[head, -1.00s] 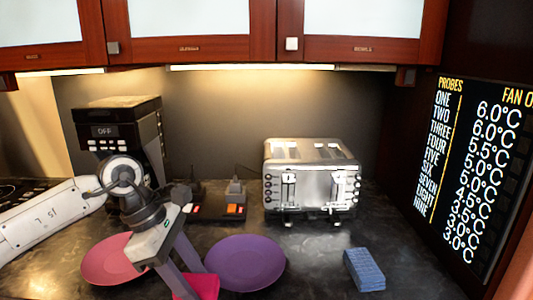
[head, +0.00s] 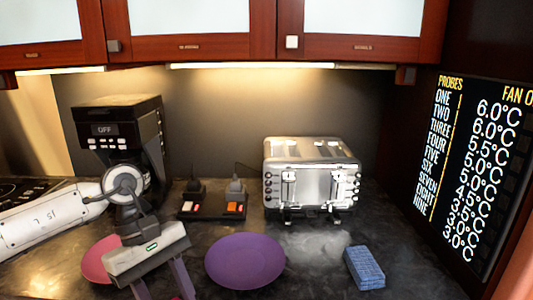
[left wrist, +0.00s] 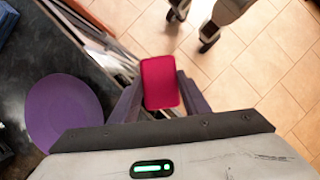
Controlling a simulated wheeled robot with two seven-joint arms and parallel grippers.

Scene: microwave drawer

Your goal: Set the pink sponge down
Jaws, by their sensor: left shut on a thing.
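The pink sponge (left wrist: 160,82) is held between the two fingers of my left gripper (left wrist: 160,100) in the left wrist view. There it shows against the tiled floor, just off the counter's front edge. In the head view my left gripper (head: 163,290) points down at the bottom of the picture, in front of the pink plate (head: 98,262) and left of the purple plate (head: 232,262). Its fingertips and the sponge are cut off there. The purple plate also shows at left in the left wrist view (left wrist: 62,112). My right gripper is not seen.
A blue sponge (head: 364,268) lies on the dark counter (head: 315,260) at right. A toaster (head: 310,175), a coffee maker (head: 120,140) and a dark block with switches (head: 213,206) stand behind. Counter between the purple plate and blue sponge is clear.

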